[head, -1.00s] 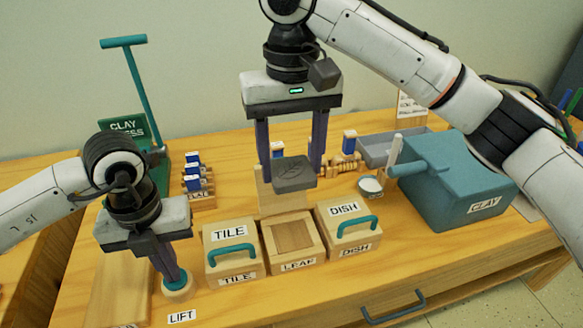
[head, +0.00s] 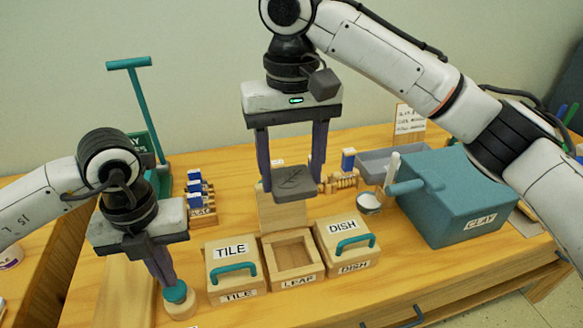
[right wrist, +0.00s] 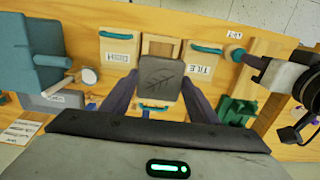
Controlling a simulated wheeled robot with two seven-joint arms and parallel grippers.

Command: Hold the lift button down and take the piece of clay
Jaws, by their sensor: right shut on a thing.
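The piece of clay (head: 295,185) is a flat grey slab with a leaf marked on it; it also shows in the right wrist view (right wrist: 160,80). My right gripper (head: 293,178) is shut on it by its side edges and holds it above the LEAF box (head: 292,256), whose top is an open square with a sunken wooden floor. The lift button (head: 176,292) is a teal cap on a round wooden base at the front left. My left gripper (head: 170,283) is shut and empty, fingertips at the cap. I cannot tell whether they touch it.
The TILE box (head: 231,252) and DISH box (head: 344,227), with teal handles, flank the LEAF box. A teal CLAY bin (head: 462,195) stands at the right, with a small white cup (head: 368,203) beside it. A green press (head: 140,95) stands at the back left.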

